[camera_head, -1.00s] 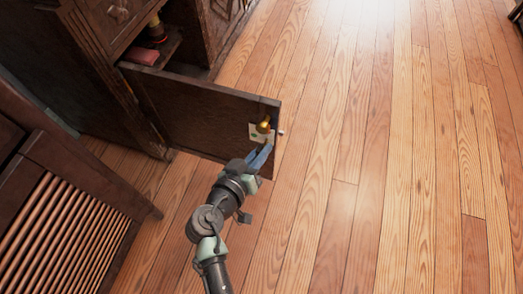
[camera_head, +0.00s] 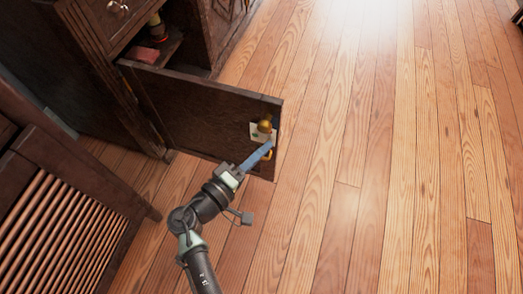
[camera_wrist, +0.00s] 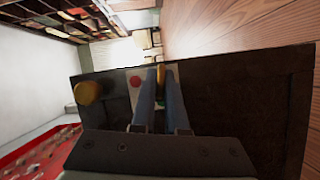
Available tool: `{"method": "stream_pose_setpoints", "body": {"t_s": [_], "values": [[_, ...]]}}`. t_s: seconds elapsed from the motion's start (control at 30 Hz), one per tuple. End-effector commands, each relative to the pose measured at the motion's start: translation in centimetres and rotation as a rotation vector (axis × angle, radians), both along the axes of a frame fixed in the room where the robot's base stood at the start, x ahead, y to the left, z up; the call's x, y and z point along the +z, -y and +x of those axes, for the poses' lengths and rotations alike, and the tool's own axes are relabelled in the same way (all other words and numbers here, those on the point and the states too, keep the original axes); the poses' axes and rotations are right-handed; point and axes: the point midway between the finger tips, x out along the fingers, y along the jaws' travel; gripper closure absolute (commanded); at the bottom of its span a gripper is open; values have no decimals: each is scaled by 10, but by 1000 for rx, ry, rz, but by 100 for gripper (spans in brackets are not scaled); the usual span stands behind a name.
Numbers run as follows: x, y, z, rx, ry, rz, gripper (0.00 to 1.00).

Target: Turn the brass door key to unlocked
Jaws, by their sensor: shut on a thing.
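The dark cabinet door (camera_head: 195,112) stands open. Near its free edge is a pale lock plate (camera_head: 254,130) with a round brass knob (camera_head: 265,126); in the wrist view the knob (camera_wrist: 88,92) is left of my fingers. A red dot (camera_wrist: 135,82) shows on the plate there. My gripper (camera_head: 267,147) is at the door face below the knob. Its blue fingers are shut on the brass key (camera_wrist: 160,75), a yellow sliver between them in the wrist view. The key's (camera_head: 268,156) bow peeks out past the fingertips in the head view; its shaft is mostly hidden.
A slatted dark wood panel (camera_head: 62,215) stands at the lower left. The open cabinet holds a shelf with a reddish block (camera_head: 146,55) and a small bottle-like thing (camera_head: 155,26). The wooden floor (camera_head: 375,150) to the right is clear.

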Motion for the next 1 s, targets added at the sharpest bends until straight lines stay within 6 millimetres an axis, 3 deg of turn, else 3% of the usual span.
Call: {"method": "stream_pose_setpoints", "body": {"t_s": [0.4, 1.0], "values": [[-1, 0, 0, -1, -69, -199, 100], [-1, 1, 0, -2, -82, -232, 100]]}}
